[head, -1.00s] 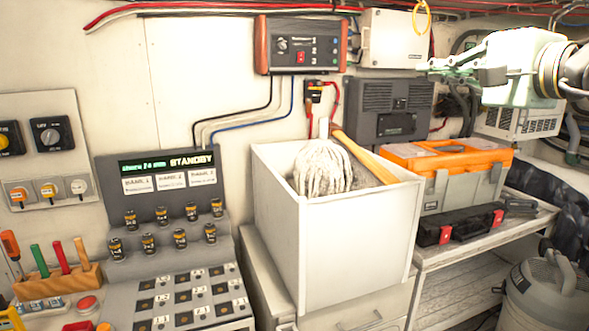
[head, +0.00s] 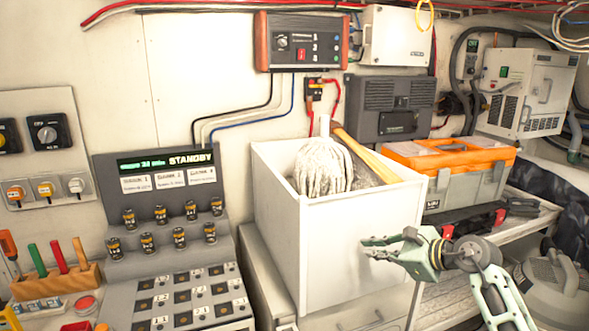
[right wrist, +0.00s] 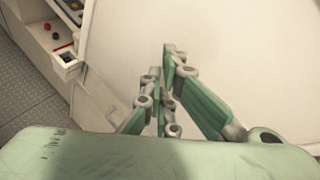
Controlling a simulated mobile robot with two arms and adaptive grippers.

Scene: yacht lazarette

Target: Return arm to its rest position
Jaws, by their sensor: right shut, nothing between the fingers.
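My right gripper (head: 372,246) is in the lower right of the head view, in front of the white bin's right side. Its green fingers (right wrist: 165,75) also show in the right wrist view, shut with nothing between them, against the bin's pale face. In the head view I cannot tell whether the fingertips touch the bin. My right arm comes up from the lower right edge. My left gripper is not in view.
The white bin (head: 335,262) holds a mop head (head: 322,168) and a wooden handle (head: 368,155). An orange-lidded toolbox (head: 450,160) stands right of it on a bench. The console (head: 165,190) is at left. A grey vacuum (head: 550,285) stands at lower right.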

